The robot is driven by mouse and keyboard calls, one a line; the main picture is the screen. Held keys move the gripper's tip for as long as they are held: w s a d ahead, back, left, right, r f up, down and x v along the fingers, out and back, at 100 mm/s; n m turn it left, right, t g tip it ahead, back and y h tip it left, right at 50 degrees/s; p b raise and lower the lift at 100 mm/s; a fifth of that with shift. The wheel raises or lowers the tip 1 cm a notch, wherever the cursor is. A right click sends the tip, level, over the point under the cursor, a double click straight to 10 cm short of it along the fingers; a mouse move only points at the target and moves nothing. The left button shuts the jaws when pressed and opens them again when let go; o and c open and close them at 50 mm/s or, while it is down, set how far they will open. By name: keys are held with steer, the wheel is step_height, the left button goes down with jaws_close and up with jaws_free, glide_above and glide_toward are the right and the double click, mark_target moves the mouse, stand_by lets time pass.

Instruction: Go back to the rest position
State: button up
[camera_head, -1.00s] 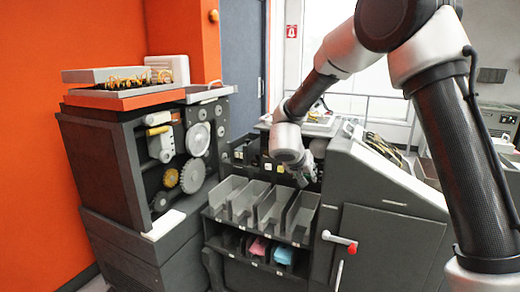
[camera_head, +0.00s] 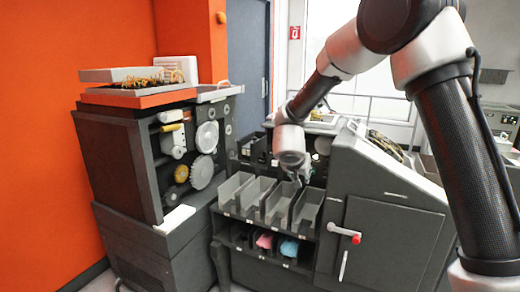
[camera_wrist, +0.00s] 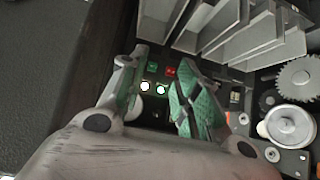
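My gripper (camera_head: 303,172) hangs in the head view above the back of the grey card trays (camera_head: 270,205), at the front of the dark machine. In the wrist view my gripper (camera_wrist: 160,95) shows two fingers with green pads, spread apart. Nothing is held between them. Small lit buttons (camera_wrist: 154,88) on a dark panel show in the gap, beyond the fingertips. The rest position itself is not marked in either view.
Pink (camera_head: 264,241) and blue (camera_head: 289,247) items lie in the lower slots. A cabinet with a red-knobbed lever (camera_head: 355,238) stands to the right. Gears (camera_head: 201,172) are on the left machine, beside an orange wall (camera_head: 105,40). The wrist view shows tray walls (camera_wrist: 245,35) close by.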

steer(key=s+a+n+y, duration=0.2)
steer(key=a+y, duration=0.4)
steer(key=s+d+r+n+g+y, duration=0.1)
steer(key=s+r+g+y, duration=0.1)
steer(key=s, duration=0.4)
steer(key=s+d+r+n+g+y, duration=0.1)
steer(key=s+d+r+n+g, duration=0.1)
steer(key=s, duration=0.4)
steer(key=s+d+r+h, duration=0.2)
steer(key=s+d+r, duration=0.3)
steer(key=s+d, duration=0.7)
steer(key=s+d+r+h, duration=0.3)
steer(key=s+d+r, duration=0.1)
steer(key=s+d, duration=0.8)
steer(key=shift+s+d+r+g, duration=0.3)
steer(key=shift+s+d+r, duration=0.1)
steer(key=shift+d, duration=0.35)
